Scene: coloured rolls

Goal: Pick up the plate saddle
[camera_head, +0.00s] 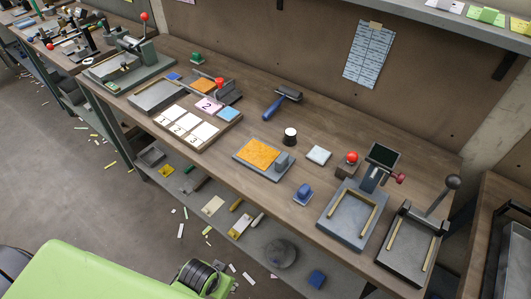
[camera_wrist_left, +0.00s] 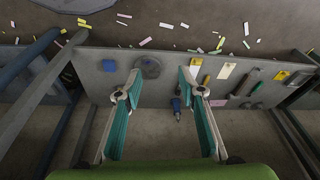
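No part is labelled as the plate saddle, and I cannot tell for sure which one it is. A small blue block on a pale base (camera_head: 303,194) sits near the bench's front edge. A grey block (camera_head: 282,161) stands on the corner of a tray with an orange sheet (camera_head: 258,153). My left gripper (camera_wrist_left: 160,85) shows in the left wrist view with its two teal fingers wide apart and nothing held between them. It faces the lower shelf. It is not seen in the head view, where only a green part of my body shows. My right gripper is in neither view.
The wooden bench (camera_head: 225,160) holds a blue-handled roller (camera_head: 282,101), a black-and-white pot (camera_head: 290,136), numbered cards (camera_head: 185,124) and grey fixtures (camera_head: 352,214). The lower shelf (camera_head: 262,238) carries a round disc (camera_head: 281,254) and a blue block (camera_head: 317,279). Scraps litter the floor.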

